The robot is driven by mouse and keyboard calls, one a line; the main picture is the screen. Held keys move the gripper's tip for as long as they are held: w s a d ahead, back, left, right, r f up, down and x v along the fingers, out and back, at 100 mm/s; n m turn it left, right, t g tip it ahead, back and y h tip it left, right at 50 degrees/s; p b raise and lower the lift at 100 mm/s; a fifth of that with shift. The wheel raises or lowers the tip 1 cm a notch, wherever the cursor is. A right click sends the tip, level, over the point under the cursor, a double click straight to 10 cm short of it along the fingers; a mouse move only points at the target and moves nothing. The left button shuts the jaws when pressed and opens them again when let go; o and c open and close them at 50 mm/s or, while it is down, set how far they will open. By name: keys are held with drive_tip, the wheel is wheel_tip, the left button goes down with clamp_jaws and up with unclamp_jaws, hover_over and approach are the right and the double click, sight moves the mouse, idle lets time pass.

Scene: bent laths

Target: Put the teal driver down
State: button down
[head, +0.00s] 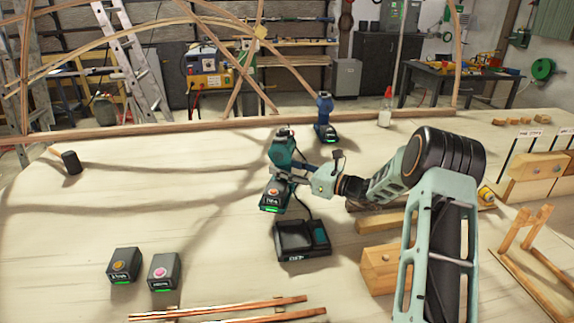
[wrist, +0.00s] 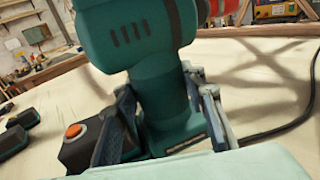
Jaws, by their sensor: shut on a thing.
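The teal driver (head: 283,152) is upright near the middle of the bench in the head view. A dark battery block (head: 274,196) with an orange button and a green strip shows at its foot. My gripper (head: 290,174) is shut on the driver's handle from the right side. In the wrist view the driver (wrist: 150,50) fills the middle, with my fingers (wrist: 168,118) on both sides of its handle and the orange-buttoned block (wrist: 80,145) at left. I cannot tell whether the foot touches the bench.
A black charger (head: 302,240) stands just in front of the driver. A blue driver (head: 325,120) stands behind. Two batteries (head: 124,265) (head: 163,272) and wooden laths (head: 230,308) lie in front. A mallet (head: 70,162) is far left. The bench left of the driver is clear.

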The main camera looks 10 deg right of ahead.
drive_tip(key=shift+w+a+f, duration=0.25)
drive_tip(key=shift+w+f, duration=0.05)
drive_tip(key=shift+w, duration=0.05)
drive_tip(key=shift+f, duration=1.45)
drive_tip(key=shift+f, duration=0.15)
drive_tip(key=c, duration=1.2)
unclamp_jaws()
drive_tip(key=shift+f, duration=0.15)
drive_tip(key=shift+c, duration=0.2)
